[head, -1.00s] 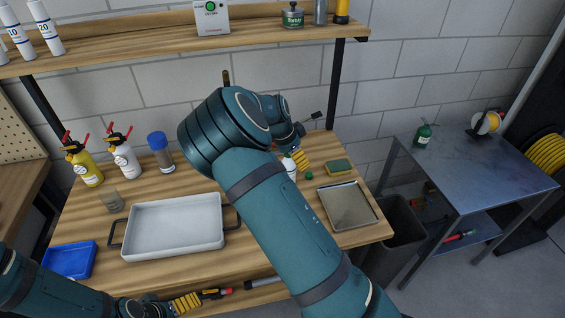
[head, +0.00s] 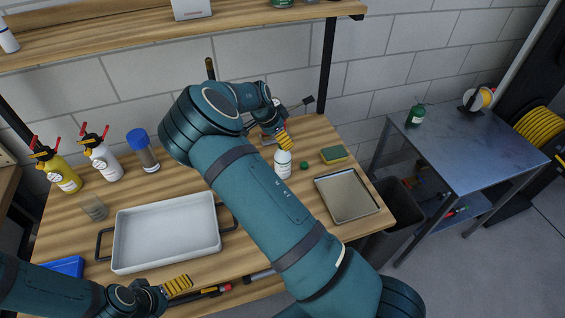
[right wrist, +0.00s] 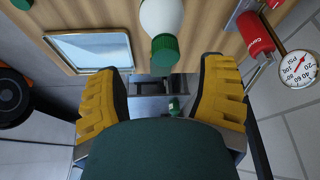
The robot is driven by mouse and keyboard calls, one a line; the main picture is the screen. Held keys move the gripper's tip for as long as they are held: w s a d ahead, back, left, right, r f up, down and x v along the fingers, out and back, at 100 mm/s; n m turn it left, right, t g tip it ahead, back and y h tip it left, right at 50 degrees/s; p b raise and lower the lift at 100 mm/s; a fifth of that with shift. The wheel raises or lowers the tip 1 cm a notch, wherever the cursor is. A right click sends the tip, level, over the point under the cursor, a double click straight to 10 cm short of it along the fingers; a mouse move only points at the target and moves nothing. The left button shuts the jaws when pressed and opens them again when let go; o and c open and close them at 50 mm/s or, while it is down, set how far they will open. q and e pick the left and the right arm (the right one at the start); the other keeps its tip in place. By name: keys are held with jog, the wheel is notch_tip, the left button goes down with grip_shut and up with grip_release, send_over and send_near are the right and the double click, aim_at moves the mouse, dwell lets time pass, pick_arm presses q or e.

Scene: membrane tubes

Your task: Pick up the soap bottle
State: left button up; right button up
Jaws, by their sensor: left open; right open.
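A small white bottle (head: 283,165), which looks like the soap bottle, stands upright on the wooden bench right of the metal tray. A small green cap (head: 304,166) shows on the bench just right of it. In the right wrist view the white bottle (right wrist: 161,14) is at the top, with the green cap (right wrist: 164,50) overlapping its end; I cannot tell if they join. My right gripper (head: 277,139) is open and empty, just behind the bottle in the head view; its spread fingers also show in the right wrist view (right wrist: 165,90). My left gripper (head: 163,288) is by the bench's front edge.
A grey tray (head: 165,232) and a small metal pan (head: 347,194) flank the bottle, with a sponge (head: 333,154) behind the pan. Spray bottles (head: 103,160) stand at the back left. A red cylinder with a gauge (right wrist: 298,68) is close by my right gripper.

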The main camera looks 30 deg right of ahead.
aim_at(283, 159)
jog(key=shift+w+x, duration=0.2)
jog(key=shift+x, duration=1.15)
jog(key=shift+w+x, duration=0.2)
jog(key=shift+x, duration=1.15)
grip_shut()
